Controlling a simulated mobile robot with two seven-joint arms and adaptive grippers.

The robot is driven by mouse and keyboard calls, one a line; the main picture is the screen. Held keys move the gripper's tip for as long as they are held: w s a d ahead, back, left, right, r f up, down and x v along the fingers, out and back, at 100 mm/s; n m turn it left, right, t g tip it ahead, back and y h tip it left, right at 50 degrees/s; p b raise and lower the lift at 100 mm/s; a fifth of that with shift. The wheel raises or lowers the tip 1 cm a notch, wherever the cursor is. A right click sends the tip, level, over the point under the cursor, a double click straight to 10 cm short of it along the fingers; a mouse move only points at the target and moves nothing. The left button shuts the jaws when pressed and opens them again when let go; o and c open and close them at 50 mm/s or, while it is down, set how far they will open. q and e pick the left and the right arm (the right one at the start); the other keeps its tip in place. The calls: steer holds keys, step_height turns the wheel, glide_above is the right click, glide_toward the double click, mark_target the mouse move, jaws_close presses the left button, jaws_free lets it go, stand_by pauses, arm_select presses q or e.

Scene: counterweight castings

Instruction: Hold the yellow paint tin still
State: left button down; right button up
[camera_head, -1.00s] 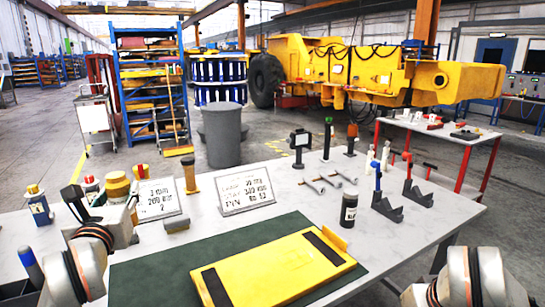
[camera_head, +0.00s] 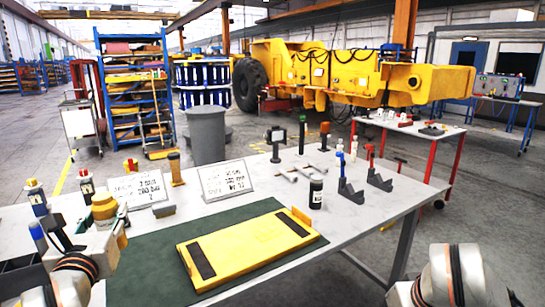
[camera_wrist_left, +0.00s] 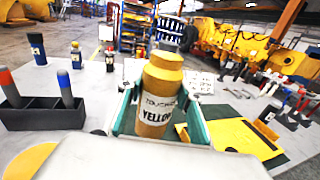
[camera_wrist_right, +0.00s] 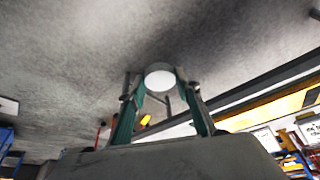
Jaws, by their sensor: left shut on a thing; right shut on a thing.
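The yellow paint tin (camera_head: 104,208) is upright between the fingers of my left gripper (camera_head: 99,226), at the left of the head view. In the left wrist view the tin (camera_wrist_left: 158,95) has a white label reading "YELLOW", and teal fingers close on both sides of it. Whether its base touches the table is hidden. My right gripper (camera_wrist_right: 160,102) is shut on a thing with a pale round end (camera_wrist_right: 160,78). I cannot tell what it is. In the head view only part of my right arm shows, at the lower right.
The grey table (camera_head: 150,222) carries a green mat (camera_head: 150,255) with a yellow plate (camera_head: 245,243), two signs, a dark jar (camera_head: 316,190) and black stands. A black holder (camera_wrist_left: 45,112) with blue and red-tipped tools stands close left of the tin. Small bottles stand behind it.

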arm_select(q)
steer(key=shift+m+h, duration=0.3)
steer(key=shift+h, duration=0.2)
steer(key=f, duration=0.1)
steer(key=s+d+f, duration=0.1)
steer(key=f, duration=0.2)
steer(key=shift+s+d, duration=0.3)
steer(key=shift+d, duration=0.1)
arm_select(e)
steer(key=shift+w+a+f, duration=0.1)
steer(key=shift+w+f, duration=0.05)
steer(key=shift+w, duration=0.2)
steer(key=shift+s, duration=0.15)
arm_select(q)
steer(key=s+d+f+m+h, duration=0.1)
steer(key=s+d+f+h, duration=0.1)
steer(key=s+d+f, duration=0.2)
steer(key=s+d+f+m+h, duration=0.1)
steer(key=s+d+f, duration=0.4)
steer(key=f, duration=0.5)
steer(key=shift+s+d+f+m+t+h, duration=0.2)
steer(key=shift+s+m+t+h, duration=0.1)
steer(key=shift+s+h, duration=0.2)
steer(key=shift+a, duration=0.1)
steer(key=shift+r, duration=0.1)
arm_select(e)
steer(key=shift+r, duration=0.5)
